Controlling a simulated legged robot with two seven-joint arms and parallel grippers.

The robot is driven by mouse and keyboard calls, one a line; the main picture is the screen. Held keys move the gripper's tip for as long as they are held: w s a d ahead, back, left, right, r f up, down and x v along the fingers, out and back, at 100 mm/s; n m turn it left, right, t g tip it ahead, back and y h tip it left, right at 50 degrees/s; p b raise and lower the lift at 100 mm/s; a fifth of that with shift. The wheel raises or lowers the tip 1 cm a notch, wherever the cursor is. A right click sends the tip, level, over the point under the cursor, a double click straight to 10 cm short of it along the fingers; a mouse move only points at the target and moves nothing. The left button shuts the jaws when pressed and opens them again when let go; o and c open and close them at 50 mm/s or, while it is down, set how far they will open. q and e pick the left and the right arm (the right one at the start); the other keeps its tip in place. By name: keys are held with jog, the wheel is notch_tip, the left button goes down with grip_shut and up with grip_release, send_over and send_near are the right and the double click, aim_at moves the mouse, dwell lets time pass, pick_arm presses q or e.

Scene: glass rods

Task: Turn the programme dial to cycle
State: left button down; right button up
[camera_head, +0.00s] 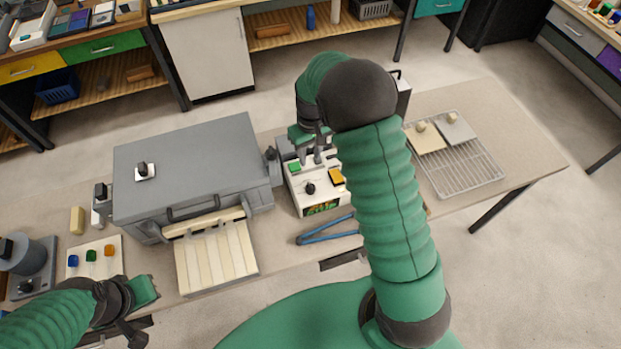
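A white control box (320,207) stands on the table right of the grey kiln-like case. A black dial (310,188) sits on its top face, with a green button (295,167) behind it to the left and a yellow-orange button (336,177) to the right. My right gripper (313,158) points down over the back of the box, behind the dial and apart from it in the picture. Its fingers are small and partly merge with the box, so their opening is unclear. My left gripper (137,338) is low at the left, near the table's front edge, with its fingertips unclear.
The grey case (190,160) with a slatted front shelf (217,257) stands left of the box. Blue tongs (328,229) lie in front of it. A wire rack (463,170) with tiles is at the right. A board with coloured knobs (93,257) lies at the left.

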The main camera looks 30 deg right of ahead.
notch_tip(320, 180, up, 4)
jog(key=p, duration=0.2)
jog(key=shift+p, duration=0.3)
notch_tip(320, 180, up, 17)
jog(key=b, duration=0.4)
jog(key=shift+d, duration=0.2)
